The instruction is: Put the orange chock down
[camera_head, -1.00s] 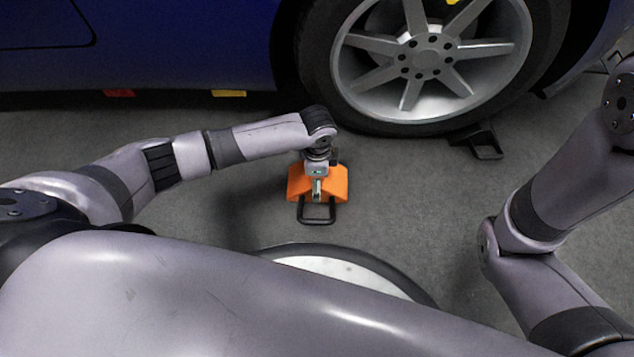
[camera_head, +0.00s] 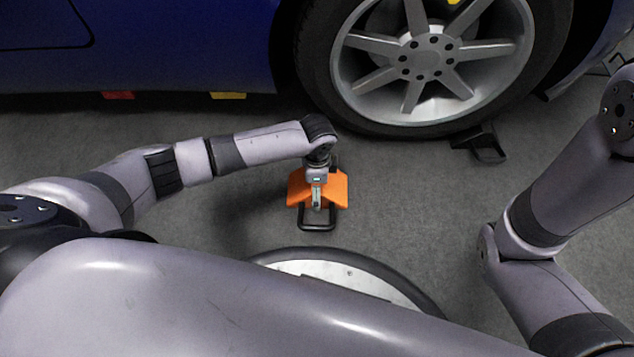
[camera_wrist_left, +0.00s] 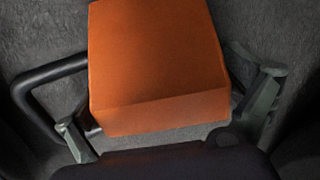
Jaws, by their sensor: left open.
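The orange chock (camera_head: 335,190) is by the grey floor in front of the car wheel, with its black loop handle (camera_head: 317,228) towards me. My left gripper (camera_head: 317,203) is directly over the chock, pointing down. In the left wrist view the chock (camera_wrist_left: 155,65) fills the middle, between two fingers that stand apart, so the left gripper (camera_wrist_left: 172,120) is open around it. Whether the chock's underside touches the floor is hidden. My right arm shows at the right, but its gripper is out of view.
The car's wheel (camera_head: 428,58) and blue body (camera_head: 180,50) stand at the back. A black looped frame (camera_head: 486,147) lies on the floor by the tyre. The floor (camera_head: 410,190) right of the chock is clear. A round pale plate with a dark rim (camera_head: 340,275) is in front.

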